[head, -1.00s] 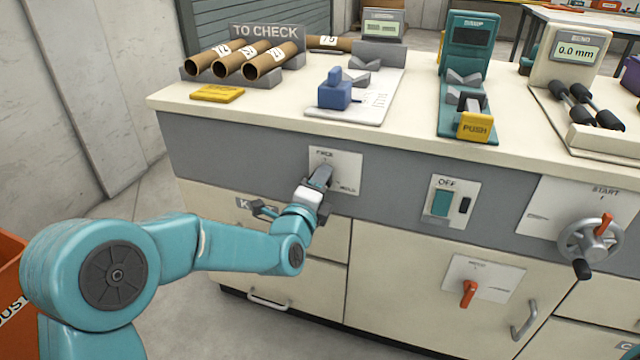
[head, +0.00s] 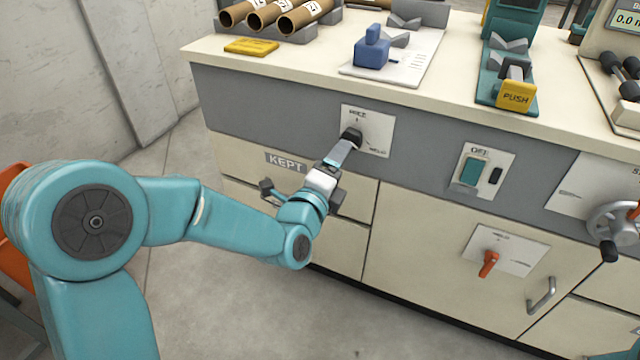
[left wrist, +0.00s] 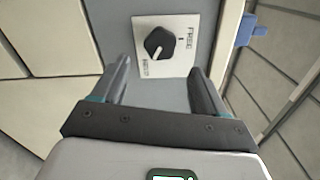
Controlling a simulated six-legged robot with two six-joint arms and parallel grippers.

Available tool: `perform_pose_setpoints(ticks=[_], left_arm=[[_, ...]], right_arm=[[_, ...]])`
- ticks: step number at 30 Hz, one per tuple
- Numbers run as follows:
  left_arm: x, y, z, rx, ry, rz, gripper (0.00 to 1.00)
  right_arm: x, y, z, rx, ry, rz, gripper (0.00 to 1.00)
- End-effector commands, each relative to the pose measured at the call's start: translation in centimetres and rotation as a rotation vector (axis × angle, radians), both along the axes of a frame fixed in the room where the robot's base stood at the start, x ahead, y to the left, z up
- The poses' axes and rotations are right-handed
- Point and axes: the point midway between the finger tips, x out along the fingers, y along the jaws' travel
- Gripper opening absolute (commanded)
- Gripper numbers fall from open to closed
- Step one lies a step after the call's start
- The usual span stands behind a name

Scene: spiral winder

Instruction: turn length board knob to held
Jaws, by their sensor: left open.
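The length board knob (left wrist: 159,43) is black with a white pointer line, on a white plate (left wrist: 178,62) in the left wrist view. Its pointer aims down-left toward the small lower label, away from the FREE label at the right. That lower label is too small to read surely there. In the head view the knob (head: 352,137) sits on the plate (head: 380,130) on the grey front panel. My left gripper (head: 345,150) is right in front of it. In the left wrist view its fingers (left wrist: 160,75) are open, spread either side below the knob, with nothing between them.
The length board (head: 405,65) with a blue block (head: 371,50) lies on the bench top above. An OFF switch plate (head: 482,172), an orange knob (head: 488,263) and a crank wheel (head: 612,228) are to the right. A drawer marked KEPT (head: 285,162) is below left.

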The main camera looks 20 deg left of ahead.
Motion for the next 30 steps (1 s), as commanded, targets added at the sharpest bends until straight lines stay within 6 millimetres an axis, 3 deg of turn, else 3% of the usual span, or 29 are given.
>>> perform_pose_setpoints(ticks=[6, 9, 16, 30], left_arm=[[-6.0, 0.2, 0.1, 0.0, 0.002, -0.001, 0.73], [-7.1, 0.3, -0.5, 0.001, -0.007, 0.002, 0.73], [-8.5, 0.3, -0.2, 0.001, -0.002, 0.001, 0.73], [-8.7, 0.3, 0.0, 0.001, 0.001, 0.0, 0.73]], right_arm=[[-0.2, 0.2, 0.8, 0.002, 0.003, 0.006, 0.43], [0.1, -0.1, -1.3, -0.001, -0.003, -0.002, 0.43], [0.5, -0.4, -2.3, -0.003, -0.01, -0.016, 0.43], [0.5, -0.5, -2.3, -0.004, -0.011, -0.018, 0.43]])
